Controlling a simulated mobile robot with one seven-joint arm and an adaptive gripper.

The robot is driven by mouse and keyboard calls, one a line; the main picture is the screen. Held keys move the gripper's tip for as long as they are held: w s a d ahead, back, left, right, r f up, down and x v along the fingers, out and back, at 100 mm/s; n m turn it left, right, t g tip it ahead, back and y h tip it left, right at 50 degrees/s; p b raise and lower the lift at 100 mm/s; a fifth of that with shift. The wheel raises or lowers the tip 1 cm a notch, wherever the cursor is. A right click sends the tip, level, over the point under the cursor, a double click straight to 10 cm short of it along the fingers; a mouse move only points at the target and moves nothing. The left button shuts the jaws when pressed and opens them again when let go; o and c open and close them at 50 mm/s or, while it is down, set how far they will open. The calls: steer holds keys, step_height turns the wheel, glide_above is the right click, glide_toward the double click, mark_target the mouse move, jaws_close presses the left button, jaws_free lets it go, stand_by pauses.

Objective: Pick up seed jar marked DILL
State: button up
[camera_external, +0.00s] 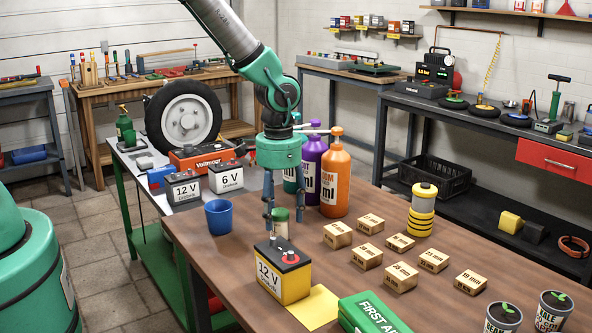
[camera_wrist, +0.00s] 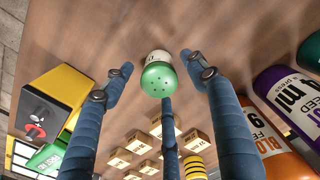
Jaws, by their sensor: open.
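A small jar with a green, hole-dotted lid and pale body (camera_external: 282,215) stands on the brown table, partly hidden by my fingers. It also shows in the wrist view (camera_wrist: 158,77), between the fingertips, with a white label whose word I cannot read, so DILL is not confirmed. My gripper (camera_external: 273,208) points down with its blue fingers spread. In the wrist view one finger is on each side of the jar and another is below it in the picture. The fingers look apart from the jar, and nothing is held.
A yellow 12 V battery (camera_external: 282,277) stands close in front of the jar. A blue cup (camera_external: 218,217) is to the left; purple (camera_external: 312,172) and orange (camera_external: 335,178) bottles stand behind right. Several wooden blocks (camera_external: 367,256) and a yellow-banded cylinder (camera_external: 421,210) lie to the right.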

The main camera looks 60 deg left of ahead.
mark_target(280, 225)
steer(key=shift+f+b, duration=0.45)
steer(key=shift+f, duration=1.45)
steer(key=c, duration=1.2)
